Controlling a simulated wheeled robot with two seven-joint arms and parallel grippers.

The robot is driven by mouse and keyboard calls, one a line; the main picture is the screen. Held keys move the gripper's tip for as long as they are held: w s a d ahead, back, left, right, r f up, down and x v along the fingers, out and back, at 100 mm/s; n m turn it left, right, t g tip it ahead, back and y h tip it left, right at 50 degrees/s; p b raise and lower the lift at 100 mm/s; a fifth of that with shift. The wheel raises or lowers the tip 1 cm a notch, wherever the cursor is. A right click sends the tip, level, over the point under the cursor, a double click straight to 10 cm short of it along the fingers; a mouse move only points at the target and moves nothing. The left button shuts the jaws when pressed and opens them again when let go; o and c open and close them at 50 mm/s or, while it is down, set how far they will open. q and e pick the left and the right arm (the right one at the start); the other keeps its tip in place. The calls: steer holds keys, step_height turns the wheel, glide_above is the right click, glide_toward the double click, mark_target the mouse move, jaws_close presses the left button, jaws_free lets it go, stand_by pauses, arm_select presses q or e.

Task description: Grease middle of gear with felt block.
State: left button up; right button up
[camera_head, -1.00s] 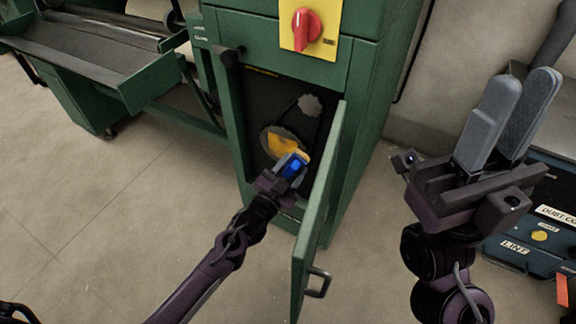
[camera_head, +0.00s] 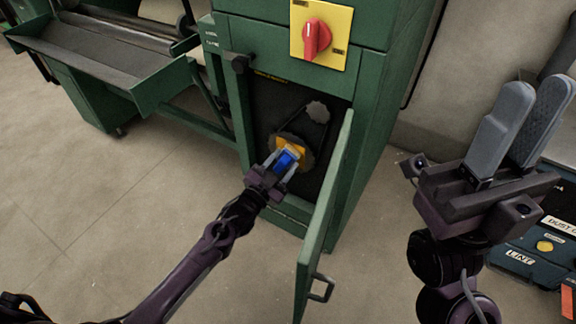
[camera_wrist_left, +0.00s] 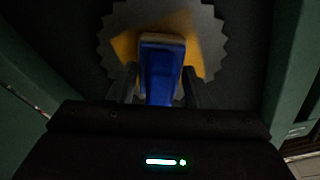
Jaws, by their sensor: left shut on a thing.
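The large dark toothed gear (camera_head: 308,161) sits inside the open green cabinet, with a yellow patch (camera_head: 292,143) across its middle. It also shows in the left wrist view (camera_wrist_left: 216,42). My left gripper (camera_head: 284,162) is shut on the blue felt block (camera_wrist_left: 161,72), which has a pale strip at its far end. The block is over the yellow middle and hides part of it. I cannot tell whether it touches the gear. My right gripper (camera_head: 532,108) is raised at the right, its grey fingers apart and empty.
A smaller gear (camera_head: 317,111) sits above the large one. The cabinet door (camera_head: 325,215) stands open just right of my left gripper. A red switch (camera_head: 316,39) is above the opening. Labelled blue cases (camera_head: 545,245) lie at the right. Floor at left is clear.

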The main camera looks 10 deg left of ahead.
arm_select(q)
steer(key=shift+w+a, duration=0.35)
steer(key=shift+a, duration=0.45)
steer(key=shift+w+a, duration=0.3)
steer(key=shift+a, duration=0.45)
steer(key=shift+w+a, duration=0.35)
steer(key=shift+a, duration=0.45)
steer(key=shift+a+r+p, duration=0.1)
steer(key=shift+r+p, duration=0.55)
steer(key=shift+r, duration=0.25)
steer(key=shift+s+d+f+p, duration=0.1)
steer(key=shift+s+d+p, duration=0.25)
steer(key=shift+d, duration=0.55)
steer(key=shift+s+d+f+p, duration=0.15)
steer(key=shift+s+d, duration=0.25)
steer(key=shift+d, duration=0.5)
steer(key=shift+s+d+r+p, duration=0.1)
steer(key=shift+s+d+p, duration=0.15)
steer(key=shift+d, duration=0.75)
steer(key=shift+s+d+r+p, duration=0.15)
steer(key=shift+s+d, duration=0.25)
steer(key=shift+d, duration=0.6)
steer(key=shift+s+d+f+p, duration=0.1)
steer(key=shift+s+d+p, duration=0.15)
steer(key=shift+d, duration=0.75)
steer(key=shift+s+r, duration=0.1)
steer(key=shift+s, duration=0.05)
